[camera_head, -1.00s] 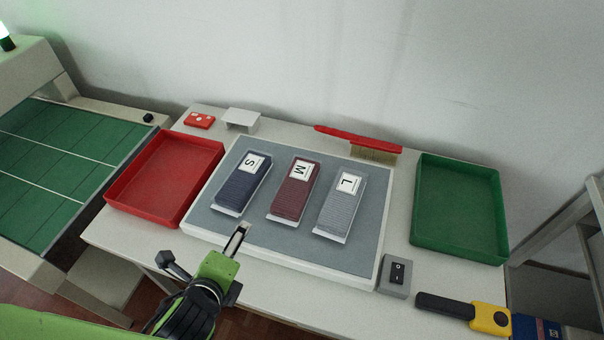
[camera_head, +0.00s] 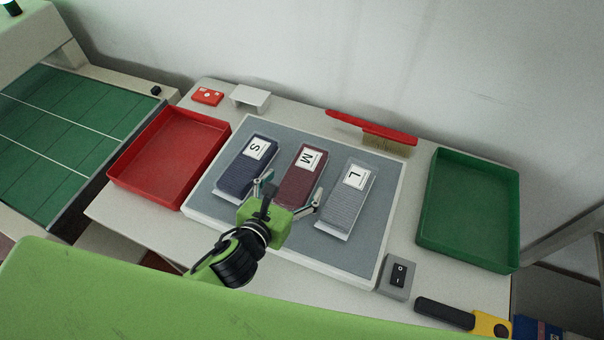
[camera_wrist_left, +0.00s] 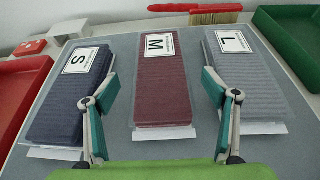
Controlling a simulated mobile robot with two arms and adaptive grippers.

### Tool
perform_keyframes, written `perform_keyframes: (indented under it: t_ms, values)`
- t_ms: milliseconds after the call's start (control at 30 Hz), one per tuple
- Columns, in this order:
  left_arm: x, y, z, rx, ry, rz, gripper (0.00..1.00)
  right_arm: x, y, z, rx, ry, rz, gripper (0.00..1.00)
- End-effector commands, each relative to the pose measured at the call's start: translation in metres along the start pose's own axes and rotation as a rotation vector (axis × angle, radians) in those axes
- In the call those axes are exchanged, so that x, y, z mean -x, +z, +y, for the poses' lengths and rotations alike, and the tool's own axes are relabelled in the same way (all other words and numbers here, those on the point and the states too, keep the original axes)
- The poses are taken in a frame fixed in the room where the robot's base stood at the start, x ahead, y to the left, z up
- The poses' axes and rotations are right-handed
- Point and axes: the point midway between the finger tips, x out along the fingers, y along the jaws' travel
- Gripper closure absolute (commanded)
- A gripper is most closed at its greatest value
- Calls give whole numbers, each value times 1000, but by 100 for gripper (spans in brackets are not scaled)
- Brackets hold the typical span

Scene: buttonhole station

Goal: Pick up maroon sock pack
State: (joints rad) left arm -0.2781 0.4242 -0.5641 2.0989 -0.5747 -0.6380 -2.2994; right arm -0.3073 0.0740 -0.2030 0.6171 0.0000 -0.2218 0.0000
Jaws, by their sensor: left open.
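The maroon sock pack (camera_head: 301,176), labelled M, lies flat on the grey mat (camera_head: 364,246) between the other two packs. Its near end is partly hidden by my left gripper in the head view. In the left wrist view the maroon pack (camera_wrist_left: 163,90) lies between and beyond the open fingers. My left gripper (camera_head: 290,193) is open and empty, its fingers spread to either side of the pack's near end. Whether the fingers touch anything cannot be told. My right gripper is not in view.
A navy pack (camera_head: 246,168) marked S lies left and a grey pack (camera_head: 349,197) marked L lies right, both close to my fingers. A red tray (camera_head: 170,155) stands left, a green tray (camera_head: 468,210) right. A brush (camera_head: 372,130) lies behind; a switch box (camera_head: 397,277) stands front right.

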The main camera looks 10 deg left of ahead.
Motion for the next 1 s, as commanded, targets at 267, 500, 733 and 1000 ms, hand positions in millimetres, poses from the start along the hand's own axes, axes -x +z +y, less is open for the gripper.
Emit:
perform_keyframes:
  t_ms: [267,500,733,1000]
  values:
    - [-22,1,0,3,1,0,22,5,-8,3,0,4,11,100]
    - [-54,-1,-1,3,1,0,22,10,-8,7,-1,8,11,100]
    - [-59,-2,-1,2,-1,1,22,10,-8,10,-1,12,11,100]
    - [-59,-2,-1,2,0,1,66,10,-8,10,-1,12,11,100]
